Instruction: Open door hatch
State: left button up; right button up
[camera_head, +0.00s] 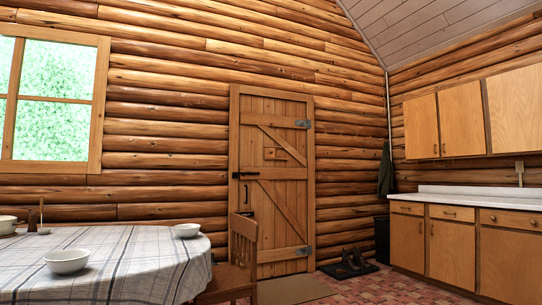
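The wooden plank door (285,215) stands shut in the log wall, straight ahead and a little right of the middle. A small wooden hatch (277,154) sits in its upper part, near eye height, and looks shut. A small latch or bar (293,154) seems to cross the hatch, but it is too small to tell. A dark door latch (245,174) is at the door's left edge, with a dark handle (246,193) below it. Metal hinges (302,124) are on the right edge. Neither of my grippers shows in this view.
A table with a checked cloth (120,265) and white bowls (67,261) fills the lower left. A wooden chair (240,255) stands between the table and the door. Cabinets (453,250) line the right wall. Boots (354,261) stand on a mat right of the door. Brick-patterned floor (390,287) is open at lower right.

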aim_at(269, 152)
jog(key=i+l+z, duration=0.1)
jog(key=i+z, duration=0.25)
jog(key=i, duration=0.65)
jog(key=i+l+z, duration=0.2)
jog(key=i, duration=1.45)
jog(key=i+j+z, duration=0.2)
jog(key=i, duration=1.45)
jog(key=i+j+u, duration=0.25)
jog(key=i, duration=0.2)
jog(key=i+u, duration=0.25)
jog(key=i, duration=0.25)
jog(key=i+u, duration=0.25)
jog(key=i, duration=0.2)
jog(key=i+l+u, duration=0.25)
jog(key=i, duration=0.25)
jog(key=i+l+u, duration=0.1)
jog(key=i+u, duration=0.15)
jog(key=i, duration=0.2)
jog(key=i+l+u, duration=0.3)
jog(key=i, duration=0.15)
